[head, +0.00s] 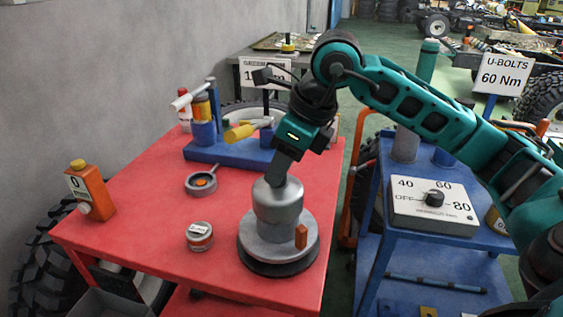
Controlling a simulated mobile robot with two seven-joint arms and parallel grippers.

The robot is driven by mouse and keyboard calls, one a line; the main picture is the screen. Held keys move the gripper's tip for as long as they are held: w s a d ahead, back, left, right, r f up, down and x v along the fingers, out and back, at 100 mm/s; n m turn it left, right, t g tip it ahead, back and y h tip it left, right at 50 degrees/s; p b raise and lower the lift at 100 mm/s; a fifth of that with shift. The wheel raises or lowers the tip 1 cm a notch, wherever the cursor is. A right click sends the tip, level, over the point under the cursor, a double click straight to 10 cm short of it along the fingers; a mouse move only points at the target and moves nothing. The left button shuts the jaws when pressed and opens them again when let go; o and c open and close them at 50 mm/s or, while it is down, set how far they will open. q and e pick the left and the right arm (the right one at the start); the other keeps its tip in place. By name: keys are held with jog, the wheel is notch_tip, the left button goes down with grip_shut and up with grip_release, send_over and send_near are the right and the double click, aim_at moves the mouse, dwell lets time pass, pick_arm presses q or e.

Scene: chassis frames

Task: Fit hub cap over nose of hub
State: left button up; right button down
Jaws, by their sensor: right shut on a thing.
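The hub (252,247) stands on the red table, a wide grey flange on a dark base with a small orange block on its right side. A grey, rounded hub cap (277,208) is upright over the middle of the hub and hides the nose. I cannot tell whether its lower rim touches the flange all round. My right gripper (279,178) comes down from above, tilted, and is shut on the top of the cap. Its fingertips are partly hidden against the cap. My left gripper is out of view.
On the red table (140,235) are a small labelled tin (199,236), a round grey dish (201,183), an orange bottle (92,190) and a blue stand (230,152) with tools. A blue cart (405,235) with a dial box (434,203) stands to the right.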

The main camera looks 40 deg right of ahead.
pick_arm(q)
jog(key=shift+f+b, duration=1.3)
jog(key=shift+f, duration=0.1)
pick_arm(e)
jog(key=shift+f, duration=1.5)
jog(key=c, duration=0.7)
grip_release()
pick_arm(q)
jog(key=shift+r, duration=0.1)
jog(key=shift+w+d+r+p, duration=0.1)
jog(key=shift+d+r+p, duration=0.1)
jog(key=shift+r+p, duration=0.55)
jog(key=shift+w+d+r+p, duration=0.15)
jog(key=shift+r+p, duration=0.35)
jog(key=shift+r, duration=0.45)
pick_arm(e)
jog(key=shift+v, duration=6.55)
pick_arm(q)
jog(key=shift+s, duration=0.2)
pick_arm(e)
jog(key=shift+s+f, duration=0.1)
jog(key=shift+f, duration=0.05)
